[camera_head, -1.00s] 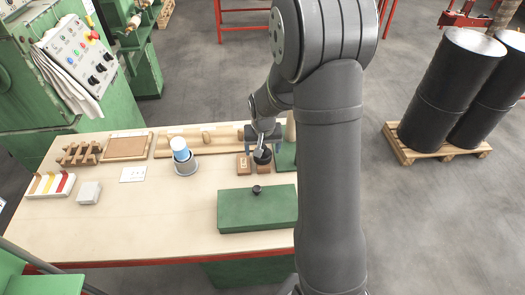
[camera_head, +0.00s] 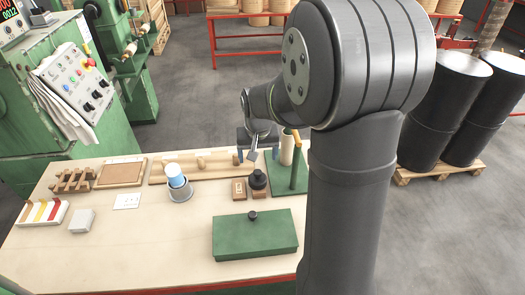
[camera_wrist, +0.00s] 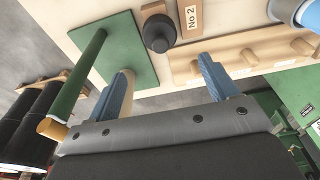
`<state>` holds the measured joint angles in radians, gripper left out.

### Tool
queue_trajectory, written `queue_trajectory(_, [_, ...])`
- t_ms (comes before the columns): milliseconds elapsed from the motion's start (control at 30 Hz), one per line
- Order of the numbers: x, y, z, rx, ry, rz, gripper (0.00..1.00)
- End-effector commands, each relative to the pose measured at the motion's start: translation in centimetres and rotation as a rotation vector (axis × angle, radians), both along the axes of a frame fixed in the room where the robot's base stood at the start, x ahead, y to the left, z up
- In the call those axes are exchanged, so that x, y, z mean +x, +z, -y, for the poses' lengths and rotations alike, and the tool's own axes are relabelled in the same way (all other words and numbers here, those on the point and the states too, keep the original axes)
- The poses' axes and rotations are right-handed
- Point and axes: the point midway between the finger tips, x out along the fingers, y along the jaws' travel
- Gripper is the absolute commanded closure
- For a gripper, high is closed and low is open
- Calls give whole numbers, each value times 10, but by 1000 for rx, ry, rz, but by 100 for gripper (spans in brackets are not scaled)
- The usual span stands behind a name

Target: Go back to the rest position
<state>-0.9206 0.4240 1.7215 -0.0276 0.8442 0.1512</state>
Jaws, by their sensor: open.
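My gripper (camera_head: 256,156) is open and empty above the back of the bench in the head view. Its two blue fingers also show spread apart in the wrist view (camera_wrist: 165,70), with nothing between them. A wooden block with a black knob (camera_head: 258,180) stands on the bench below the gripper, apart from it. The same black knob (camera_wrist: 159,35) shows beyond the fingers in the wrist view. Beside it lies a small wooden block with a label (camera_head: 239,187), which reads "No 2" in the wrist view.
A green board (camera_head: 285,203) carries an upright green rod (camera_head: 296,165) and a pale cylinder (camera_head: 287,148) close by my arm. A green box (camera_head: 255,238) with a knob sits in front. A blue-and-white cylinder (camera_head: 175,175) stands in a grey cup. Black drums (camera_head: 440,105) stand right.

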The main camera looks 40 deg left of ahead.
Motion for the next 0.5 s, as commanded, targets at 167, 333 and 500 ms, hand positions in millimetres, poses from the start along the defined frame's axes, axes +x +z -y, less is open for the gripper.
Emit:
queue_trajectory(167, [1,-10,-1,-4,0,-2,21])
queue_trajectory(333, [4,-36,-3,-4,0,-2,21])
queue_trajectory(500, [7,-67,-6,-4,0,-3,21])
